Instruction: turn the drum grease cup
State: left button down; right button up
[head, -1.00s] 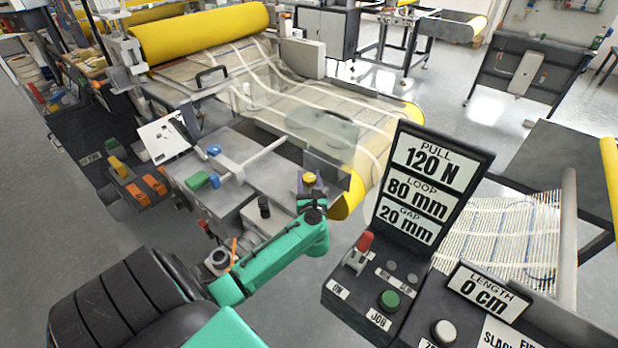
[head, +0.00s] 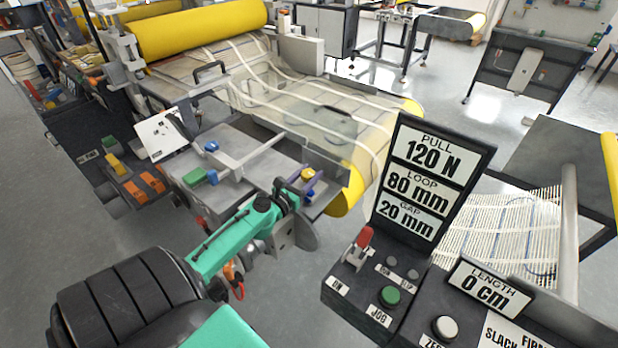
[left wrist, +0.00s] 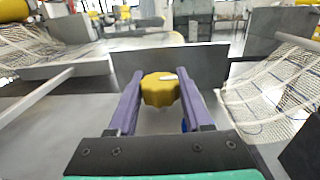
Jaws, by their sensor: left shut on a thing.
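The drum grease cup is a yellow lobed knob (left wrist: 160,88) with a small white mark on its top. It also shows in the head view (head: 308,174), at the near end of the grey machine deck beside the yellow drum. My left gripper (head: 303,184) reaches it from the near left. In the left wrist view its two purple fingers (left wrist: 156,95) stand on either side of the cup and are shut on it. The cup's lower part is partly hidden. My right gripper is in neither view.
The control panel (head: 390,290) with a red lever and green button stands close on the right. The yellow drum (head: 349,190) with its mesh web lies just beyond the cup. A handle bar (head: 262,152) rises from the deck on the left.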

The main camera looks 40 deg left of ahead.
pick_arm(q)
jog(key=shift+f+m+h, duration=0.15)
jog(key=shift+m+h, duration=0.25)
jog(key=shift+h, duration=0.2)
jog(key=shift+c, duration=1.7)
grip_release()
